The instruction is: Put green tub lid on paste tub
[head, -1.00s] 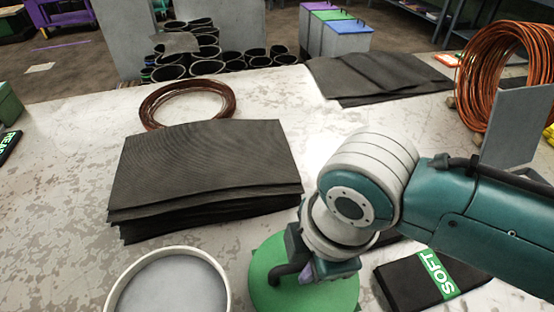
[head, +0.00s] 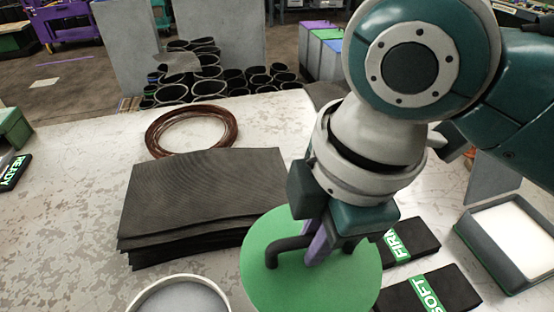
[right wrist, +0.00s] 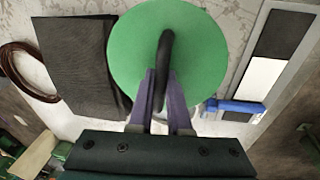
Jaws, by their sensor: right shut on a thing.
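The green tub lid (head: 335,288) is a round disc with a dark arched handle (head: 290,243). My right gripper (head: 313,250) is shut on that handle and holds the lid up. The right wrist view also shows the lid (right wrist: 128,58), with the handle between the purple fingers (right wrist: 161,85). The paste tub (head: 146,291) is open and round, with a pale rim and grey paste inside. It is at the bottom edge of the head view, left of the lid and partly cut off. The lid and tub appear apart. My left gripper is not in view.
A stack of black rubber sheets (head: 200,195) lies behind the tub, with a copper coil (head: 225,143) beyond it. Black FIRM (head: 415,243) and SOFT (head: 445,290) blocks and a grey tray (head: 466,240) are right of the lid. The table left of the tub is clear.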

